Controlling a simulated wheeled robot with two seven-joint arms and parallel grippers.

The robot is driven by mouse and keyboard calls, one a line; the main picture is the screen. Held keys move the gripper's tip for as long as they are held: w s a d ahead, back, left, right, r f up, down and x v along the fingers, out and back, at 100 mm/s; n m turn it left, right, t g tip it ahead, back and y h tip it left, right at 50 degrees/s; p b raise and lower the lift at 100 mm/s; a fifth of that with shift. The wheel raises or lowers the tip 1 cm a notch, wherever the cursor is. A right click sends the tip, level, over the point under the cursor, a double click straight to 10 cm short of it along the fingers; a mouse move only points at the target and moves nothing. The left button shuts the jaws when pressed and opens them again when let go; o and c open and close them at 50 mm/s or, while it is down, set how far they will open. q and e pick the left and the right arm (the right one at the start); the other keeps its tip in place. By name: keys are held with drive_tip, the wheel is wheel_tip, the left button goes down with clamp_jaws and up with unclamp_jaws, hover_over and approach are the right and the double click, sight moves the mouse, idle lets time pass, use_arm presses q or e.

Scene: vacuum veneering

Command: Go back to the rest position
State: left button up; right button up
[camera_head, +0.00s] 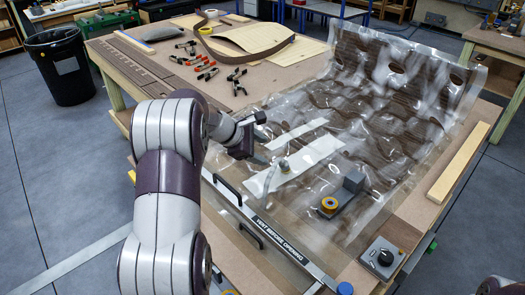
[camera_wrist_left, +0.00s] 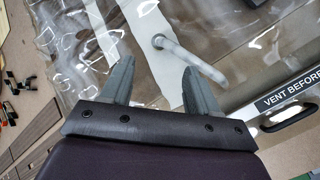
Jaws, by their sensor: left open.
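My left gripper (camera_head: 262,140) reaches in from the left over the near left part of the vacuum bag. In the left wrist view the left gripper (camera_wrist_left: 155,75) has its two grey fingers spread apart with nothing between them. The clear vacuum bag (camera_head: 300,105) lies on the bench, with brown wavy material under and behind it. A hose fitting (camera_head: 284,166) stands on a white strip, and its hose (camera_wrist_left: 195,58) shows beyond the fingers in the left wrist view. My right gripper is not seen.
A bar labelled "VENT BEFORE OPENING" (camera_head: 280,240) with black handles runs along the bench's near edge. A control box with a knob (camera_head: 382,257) sits at the near right. Several clamps (camera_head: 205,70) lie at the back left. A black bin (camera_head: 62,68) stands on open floor.

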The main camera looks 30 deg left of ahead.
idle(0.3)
use_arm(q)
drive_tip(key=s+d+f+m+g+y, duration=0.1)
drive_tip(key=s+d+m+g, duration=0.1)
drive_tip(key=s+d+m, duration=0.3)
drive_tip(key=s+d+f+m+g+y, duration=0.1)
drive_tip(key=s+d+f+m+g, duration=0.1)
drive_tip(key=s+d+m, duration=0.3)
drive_tip(key=s+d+f+m+g+y, duration=0.1)
drive_tip(key=s+d+f+m+g, duration=0.1)
drive_tip(key=s+d+m, duration=0.3)
drive_tip(key=shift+s+f+m, duration=0.1)
drive_tip(key=shift+s+m, duration=0.7)
drive_tip(key=shift+s, duration=0.7)
drive_tip(key=shift+s+f+m, duration=0.1)
drive_tip(key=shift+s+m, duration=0.7)
drive_tip(key=shift+s, duration=0.65)
drive_tip(key=s+m, duration=0.2)
drive_tip(key=s, duration=0.1)
drive_tip(key=s+m+y, duration=0.1)
drive_tip(key=m, duration=0.1)
drive_tip(key=shift+s+d+f, duration=0.25)
drive_tip(key=shift+f, duration=0.1)
drive_tip(key=shift+s+a+f, duration=0.1)
drive_tip(key=shift+s+a, duration=0.05)
drive_tip(key=shift+w, duration=0.2)
drive_tip(key=shift+s, duration=0.1)
